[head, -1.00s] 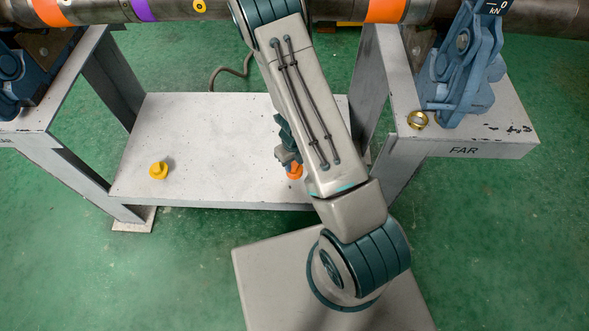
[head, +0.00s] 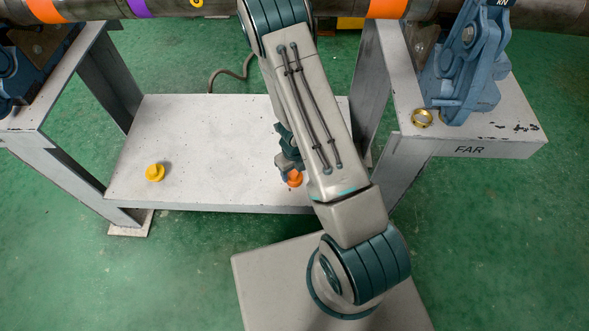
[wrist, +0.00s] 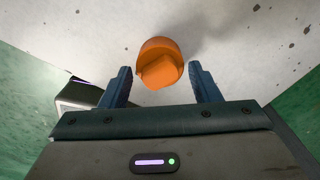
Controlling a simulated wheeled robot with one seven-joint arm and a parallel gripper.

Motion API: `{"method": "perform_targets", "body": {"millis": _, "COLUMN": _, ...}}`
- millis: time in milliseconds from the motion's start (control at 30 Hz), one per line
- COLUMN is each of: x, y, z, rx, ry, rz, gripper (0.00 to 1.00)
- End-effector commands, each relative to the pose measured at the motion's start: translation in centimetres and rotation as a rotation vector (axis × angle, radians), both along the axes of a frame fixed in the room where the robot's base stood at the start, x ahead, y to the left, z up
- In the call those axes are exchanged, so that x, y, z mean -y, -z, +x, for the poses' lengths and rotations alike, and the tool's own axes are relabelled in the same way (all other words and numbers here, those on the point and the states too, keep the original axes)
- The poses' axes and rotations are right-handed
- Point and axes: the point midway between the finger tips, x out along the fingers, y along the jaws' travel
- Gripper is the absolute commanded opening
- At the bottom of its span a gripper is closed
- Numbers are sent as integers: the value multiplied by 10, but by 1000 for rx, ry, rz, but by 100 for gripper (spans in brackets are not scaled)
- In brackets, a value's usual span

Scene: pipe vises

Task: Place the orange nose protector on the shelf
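The orange nose protector (head: 295,179) is at the front right of the pale shelf (head: 215,130) and appears to rest on it. In the wrist view, the orange nose protector (wrist: 160,62) shows as a round orange piece just beyond my fingertips, against the speckled shelf top (wrist: 240,40). My gripper (head: 288,162) is right beside it in the head view, partly hidden by my forearm. In the wrist view, my gripper (wrist: 162,85) has its two blue fingers wide apart, with a gap on each side of the orange piece.
A yellow piece (head: 155,172) sits at the shelf's front left. A brass ring (head: 422,118) lies on the right stand (head: 500,140), marked FAR, beside a blue vise (head: 465,75). A banded pipe (head: 330,10) crosses above. The shelf's middle is clear.

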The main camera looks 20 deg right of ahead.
Motion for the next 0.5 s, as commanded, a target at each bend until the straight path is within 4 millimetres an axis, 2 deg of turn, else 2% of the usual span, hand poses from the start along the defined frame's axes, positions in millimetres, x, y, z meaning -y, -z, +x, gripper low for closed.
{"method": "perform_targets", "body": {"millis": 233, "x": 0, "y": -11, "z": 0, "rx": 1, "ry": 0, "rz": -1, "gripper": 56}}
{"method": "perform_targets", "body": {"millis": 500, "x": 0, "y": -57, "z": 0, "rx": 1, "ry": -2, "rz": -1, "gripper": 56}}
